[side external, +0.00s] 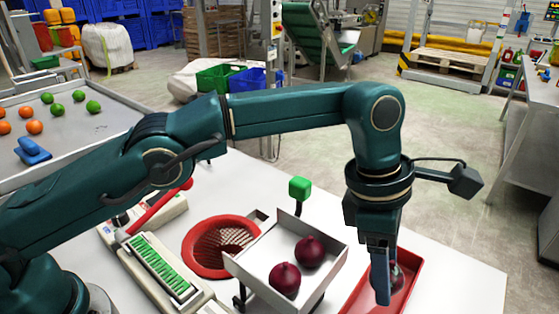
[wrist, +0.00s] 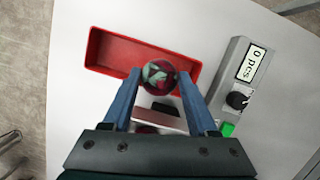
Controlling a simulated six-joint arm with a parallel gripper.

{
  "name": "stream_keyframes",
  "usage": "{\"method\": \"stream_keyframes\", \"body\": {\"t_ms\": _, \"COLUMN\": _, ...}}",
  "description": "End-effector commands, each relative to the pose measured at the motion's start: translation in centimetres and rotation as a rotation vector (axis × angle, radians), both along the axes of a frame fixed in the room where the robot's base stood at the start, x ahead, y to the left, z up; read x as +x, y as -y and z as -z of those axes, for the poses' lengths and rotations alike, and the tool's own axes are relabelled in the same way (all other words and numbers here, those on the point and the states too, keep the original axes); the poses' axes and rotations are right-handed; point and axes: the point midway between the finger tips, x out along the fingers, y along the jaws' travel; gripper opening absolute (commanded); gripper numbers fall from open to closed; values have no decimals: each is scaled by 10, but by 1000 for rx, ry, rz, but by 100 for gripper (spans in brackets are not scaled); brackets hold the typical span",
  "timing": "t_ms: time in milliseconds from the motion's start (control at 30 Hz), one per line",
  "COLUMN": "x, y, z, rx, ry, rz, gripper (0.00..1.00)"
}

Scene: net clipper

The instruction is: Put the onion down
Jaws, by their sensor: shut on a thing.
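My gripper (side external: 388,284) points down at the red tray (side external: 410,268) at the lower right of the side view. It is shut on a round, dark red onion with pale green patches (wrist: 159,75), between the blue fingertips in the wrist view. A finger mostly hides this onion in the side view (side external: 398,279). The wrist view shows it over the near edge of the red tray (wrist: 105,48); I cannot tell whether it touches the tray. Two dark red onions (side external: 309,252) (side external: 285,278) lie in the white tilted tray (side external: 263,262) left of the gripper.
A red-rimmed net funnel (side external: 190,262) and a clipper with green strips (side external: 158,266) stand left of the white tray. A green button (side external: 299,188) rises behind it. In the wrist view, a grey counter box (wrist: 238,78) reading "0 pcs" stands at right. White table lies clear right of the red tray.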

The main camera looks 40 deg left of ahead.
Motion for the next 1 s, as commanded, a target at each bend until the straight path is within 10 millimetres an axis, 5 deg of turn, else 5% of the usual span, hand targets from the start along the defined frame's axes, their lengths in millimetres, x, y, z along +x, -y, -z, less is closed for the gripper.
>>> {"method": "stream_keyframes", "body": {"t_ms": 700, "x": -1, "y": -1, "z": 65, "rx": 2, "ry": -1, "rz": 0, "gripper": 0}}
{"method": "stream_keyframes", "body": {"t_ms": 1000, "x": -1, "y": -1, "z": 66, "rx": 1, "ry": 1, "rz": 1, "gripper": 0}}
